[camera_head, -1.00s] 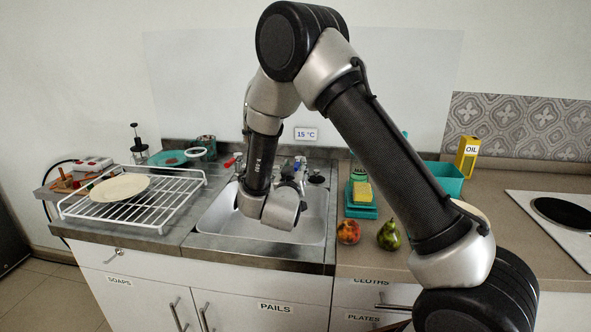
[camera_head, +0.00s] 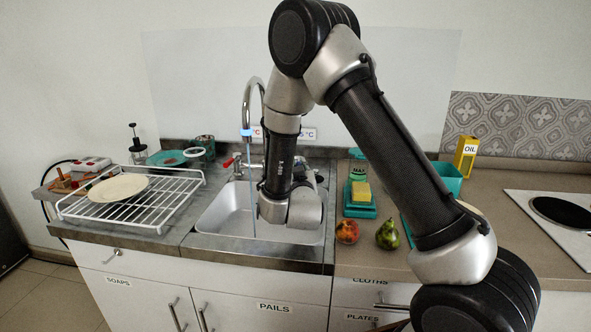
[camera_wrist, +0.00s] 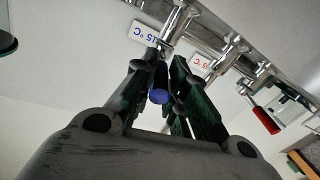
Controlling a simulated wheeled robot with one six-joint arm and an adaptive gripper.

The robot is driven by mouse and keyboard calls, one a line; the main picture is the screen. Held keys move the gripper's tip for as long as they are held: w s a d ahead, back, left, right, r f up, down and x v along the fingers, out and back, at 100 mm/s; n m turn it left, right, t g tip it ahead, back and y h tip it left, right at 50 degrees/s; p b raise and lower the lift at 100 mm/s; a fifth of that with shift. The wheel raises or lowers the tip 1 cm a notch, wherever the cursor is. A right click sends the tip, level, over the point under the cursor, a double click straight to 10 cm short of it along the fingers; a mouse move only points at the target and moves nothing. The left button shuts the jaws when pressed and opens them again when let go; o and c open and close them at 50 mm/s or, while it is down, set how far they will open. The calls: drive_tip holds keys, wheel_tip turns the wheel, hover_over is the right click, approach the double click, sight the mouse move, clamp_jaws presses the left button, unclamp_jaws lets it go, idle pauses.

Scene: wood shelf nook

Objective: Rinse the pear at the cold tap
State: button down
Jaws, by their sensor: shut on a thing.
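The green pear (camera_head: 387,235) stands on the counter right of the sink, away from my gripper. The tap's tall curved spout (camera_head: 247,105) shows left of my arm, with a thin bluish stream of water (camera_head: 252,200) falling into the sink (camera_head: 228,212). In the wrist view my gripper (camera_wrist: 163,80) is shut on the blue tap handle (camera_wrist: 159,97), whose end shows between the fingers. The red tap handle (camera_head: 230,161) is free on the left; it also shows in the wrist view (camera_wrist: 265,120). In the head view my arm hides the fingers and blue handle.
A peach-like fruit (camera_head: 347,232) sits just left of the pear. A teal scale-like stand (camera_head: 360,211) with a yellow sponge (camera_head: 361,192) is behind them. A white wire rack (camera_head: 170,212) with a plate (camera_head: 118,187) stands left of the sink.

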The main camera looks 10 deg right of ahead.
drive_tip(key=shift+d+r+n+y, duration=0.1)
drive_tip(key=shift+d+n+y, duration=0.15)
drive_tip(key=shift+n+y, duration=0.25)
drive_tip(key=c, duration=1.4)
unclamp_jaws()
drive_tip(key=shift+s+a, duration=0.15)
drive_tip(key=shift+s, duration=1.1)
drive_tip(key=shift+s+a, duration=0.2)
drive_tip(key=shift+s, duration=1.05)
drive_tip(key=shift+s+a, duration=0.15)
drive_tip(key=shift+s, duration=1.1)
